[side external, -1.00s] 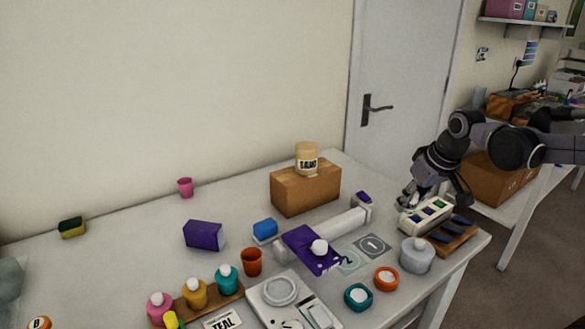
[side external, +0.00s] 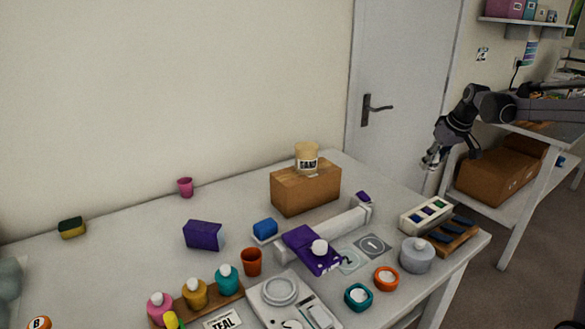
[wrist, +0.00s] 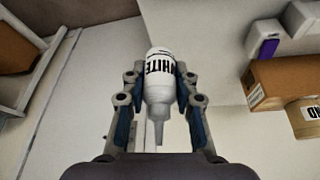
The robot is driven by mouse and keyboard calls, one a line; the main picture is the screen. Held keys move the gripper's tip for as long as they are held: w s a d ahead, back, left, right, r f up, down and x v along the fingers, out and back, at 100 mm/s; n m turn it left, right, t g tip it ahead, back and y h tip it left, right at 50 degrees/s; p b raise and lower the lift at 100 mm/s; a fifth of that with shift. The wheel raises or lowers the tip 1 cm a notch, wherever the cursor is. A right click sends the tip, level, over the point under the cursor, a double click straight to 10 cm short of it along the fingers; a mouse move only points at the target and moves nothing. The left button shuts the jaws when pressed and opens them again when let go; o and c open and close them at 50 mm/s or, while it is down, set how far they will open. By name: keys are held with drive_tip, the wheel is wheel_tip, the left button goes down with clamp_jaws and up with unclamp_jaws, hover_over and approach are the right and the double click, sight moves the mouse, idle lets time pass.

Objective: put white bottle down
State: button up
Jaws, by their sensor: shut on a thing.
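The white bottle (wrist: 160,75), lettered "WHITE" and with a narrow nozzle, is between the two fingers of my gripper (wrist: 158,100) in the wrist view. The gripper is shut on it, with the nozzle pointing toward the wrist. In the side view my gripper (side external: 432,160) hangs in the air beyond the table's far right edge, above table height. The bottle is too small there to make out clearly.
The white table (side external: 120,260) carries a slotted tray (side external: 426,214), a grey jar (side external: 417,255), a cardboard box (side external: 306,188) with a sand jar on top, and numbered squares (side external: 373,245). A brown box (side external: 495,172) sits on a shelf behind.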

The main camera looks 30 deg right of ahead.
hover_over(382, 194)
drive_tip(key=s, duration=0.1)
drive_tip(key=f, duration=0.7)
drive_tip(key=shift+s+a, duration=0.15)
drive_tip(key=shift+s, duration=0.05)
drive_tip(key=shift+f, duration=1.95)
drive_tip(key=shift+f, duration=0.1)
drive_tip(key=o, duration=0.9)
drive_tip(key=shift+o, duration=0.2)
